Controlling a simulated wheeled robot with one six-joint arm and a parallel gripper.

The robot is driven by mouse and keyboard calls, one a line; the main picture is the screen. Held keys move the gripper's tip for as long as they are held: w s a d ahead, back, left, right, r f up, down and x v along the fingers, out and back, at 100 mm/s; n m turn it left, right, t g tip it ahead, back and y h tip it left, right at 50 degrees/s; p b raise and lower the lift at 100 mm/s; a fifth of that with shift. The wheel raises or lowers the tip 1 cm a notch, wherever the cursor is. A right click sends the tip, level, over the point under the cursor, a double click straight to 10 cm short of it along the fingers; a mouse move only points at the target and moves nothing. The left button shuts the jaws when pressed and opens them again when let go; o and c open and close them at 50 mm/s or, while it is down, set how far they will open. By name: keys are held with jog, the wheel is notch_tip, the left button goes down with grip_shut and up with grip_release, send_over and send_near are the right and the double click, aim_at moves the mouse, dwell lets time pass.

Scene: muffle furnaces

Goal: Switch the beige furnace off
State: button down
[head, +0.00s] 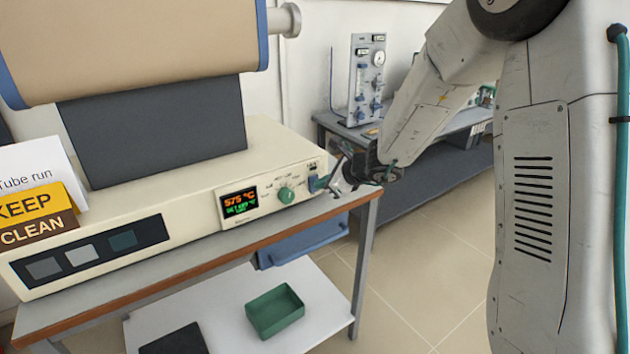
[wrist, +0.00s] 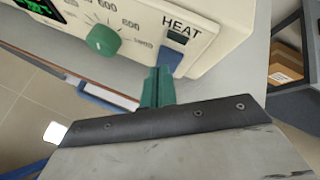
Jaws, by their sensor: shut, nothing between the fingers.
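The beige furnace (head: 185,207) stands on a bench at the left, with a tan tube body above its control base. Its display (head: 239,201) is lit and reads about 575 °C in orange, with smaller green text below. Right of it is a green knob (head: 286,195), also in the wrist view (wrist: 103,39). At the panel's right end, a blue switch (wrist: 171,61) sits under the label HEAT; its tilt is hard to tell. My gripper (wrist: 158,84) is shut and empty, its green fingertips just in front of the switch and partly covering it. Contact cannot be told.
Signs (head: 38,208) lean on the furnace's left. A green tray (head: 275,312) lies on the white lower shelf (head: 225,302). Behind, another bench (head: 345,130) carries a gauge panel (head: 366,75). The floor (head: 430,270) right of the bench is clear.

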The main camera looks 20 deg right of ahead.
jog(key=shift+s+d, duration=0.15)
jog(key=shift+s, duration=0.3)
jog(key=s, duration=0.1)
jog(key=s+d, duration=0.1)
jog(key=s, duration=0.2)
jog(key=shift+s+d+f, duration=0.25)
jog(key=shift+s+f, duration=0.1)
jog(key=shift+s, duration=0.05)
